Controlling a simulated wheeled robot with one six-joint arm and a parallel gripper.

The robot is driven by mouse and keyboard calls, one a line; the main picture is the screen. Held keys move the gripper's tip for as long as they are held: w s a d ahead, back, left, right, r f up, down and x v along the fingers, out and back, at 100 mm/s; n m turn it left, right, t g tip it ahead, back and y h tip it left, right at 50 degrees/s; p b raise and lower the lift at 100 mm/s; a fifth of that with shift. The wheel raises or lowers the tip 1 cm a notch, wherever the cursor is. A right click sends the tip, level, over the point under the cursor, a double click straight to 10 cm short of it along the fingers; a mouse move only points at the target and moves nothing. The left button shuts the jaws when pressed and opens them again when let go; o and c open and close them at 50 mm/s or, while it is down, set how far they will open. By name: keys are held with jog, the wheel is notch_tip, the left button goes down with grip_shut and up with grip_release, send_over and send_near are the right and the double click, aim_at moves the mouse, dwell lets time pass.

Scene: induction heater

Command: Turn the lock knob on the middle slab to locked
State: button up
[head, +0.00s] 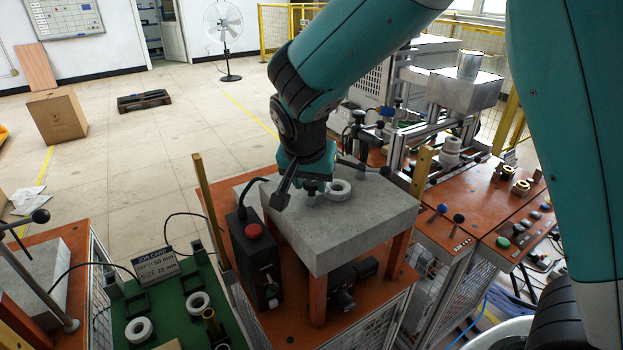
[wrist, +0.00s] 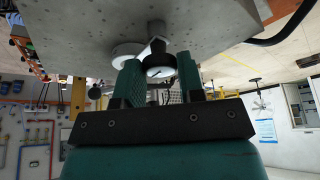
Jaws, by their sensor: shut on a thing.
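The middle slab (head: 345,235) is a grey stone-like block on orange legs, and it fills the top of the wrist view (wrist: 85,30). The lock knob (wrist: 160,64) is a dark round knob with a pale face, close to the slab's surface. My gripper (wrist: 160,78) has its teal fingers on either side of the knob and is shut on it. In the head view my gripper (head: 311,184) points down at the slab top, and its body hides most of the knob. The knob's lock position cannot be read.
A white ring (head: 338,190) lies on the slab close beside my gripper. A control box with a red button (head: 253,231) stands at the slab's left. A green board (head: 175,310) with rings is at lower left.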

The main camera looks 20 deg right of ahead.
jog(key=o, duration=0.9)
jog(key=b+v, duration=0.2)
jog(key=v, duration=1.5)
jog(key=shift+r, duration=0.25)
jog(key=s+f+n+g+y, duration=0.1)
jog(key=s+f+n+y, duration=0.1)
jog(key=s, duration=0.4)
jog(key=s+f+n+g+y, duration=0.1)
jog(key=s+f+n+y, duration=0.1)
jog(key=s+f+n, duration=0.3)
jog(key=s+f+n+g+y+b, duration=0.1)
jog(key=s+f+n+y, duration=0.1)
jog(key=s+n, duration=0.5)
jog(key=shift+s+a+f+g+y, duration=0.15)
jog(key=shift+s+f+g+y, duration=0.25)
jog(key=shift+s+f, duration=0.5)
